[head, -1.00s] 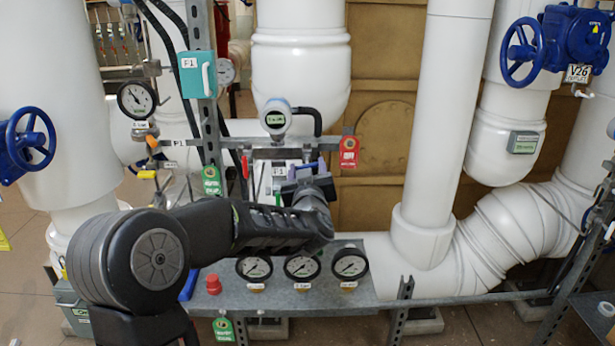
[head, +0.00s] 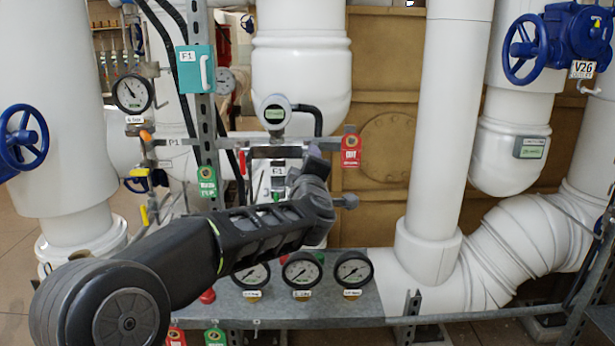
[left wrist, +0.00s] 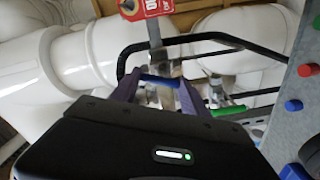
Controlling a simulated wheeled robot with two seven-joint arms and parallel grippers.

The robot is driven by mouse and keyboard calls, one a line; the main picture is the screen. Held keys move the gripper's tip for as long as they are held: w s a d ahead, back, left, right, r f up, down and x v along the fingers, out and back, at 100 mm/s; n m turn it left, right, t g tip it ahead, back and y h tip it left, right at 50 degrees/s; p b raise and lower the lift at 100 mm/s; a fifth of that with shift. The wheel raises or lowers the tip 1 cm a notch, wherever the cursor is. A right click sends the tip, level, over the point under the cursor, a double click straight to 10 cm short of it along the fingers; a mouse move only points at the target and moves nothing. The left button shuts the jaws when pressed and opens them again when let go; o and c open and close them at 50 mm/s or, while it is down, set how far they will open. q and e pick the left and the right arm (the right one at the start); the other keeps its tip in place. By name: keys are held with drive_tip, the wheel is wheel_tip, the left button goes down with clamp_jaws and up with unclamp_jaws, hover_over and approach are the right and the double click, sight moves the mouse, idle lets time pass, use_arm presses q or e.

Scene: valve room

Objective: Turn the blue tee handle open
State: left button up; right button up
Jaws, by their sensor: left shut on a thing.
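The blue tee handle (left wrist: 160,82) shows in the left wrist view as a short blue bar between my purple fingers. My left gripper (left wrist: 156,84) is shut on it. The bar lies slightly tilted across the gap between the fingers, beside metal pipe fittings. In the head view my left gripper (head: 312,158) is at the small pipe rack below the round digital gauge (head: 274,113). My wrist and fingers hide the blue handle there. My right gripper is in neither view.
A red tag (head: 351,150) hangs right of the gripper and a green tag (head: 207,182) hangs left. A green handle (left wrist: 228,110) is close to the fingers. Dial gauges (head: 301,270) stand below my arm. A black curved tube (left wrist: 205,38) passes nearby.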

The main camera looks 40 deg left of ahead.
use_arm(q)
drive_tip(key=shift+f+n+b, duration=0.1)
drive_tip(key=shift+n+b, duration=1.45)
drive_tip(key=shift+n, duration=0.75)
drive_tip(key=o, duration=1.4)
drive_tip(key=v, duration=0.7)
drive_tip(key=shift+s+d, duration=0.25)
drive_tip(key=shift+s, duration=0.05)
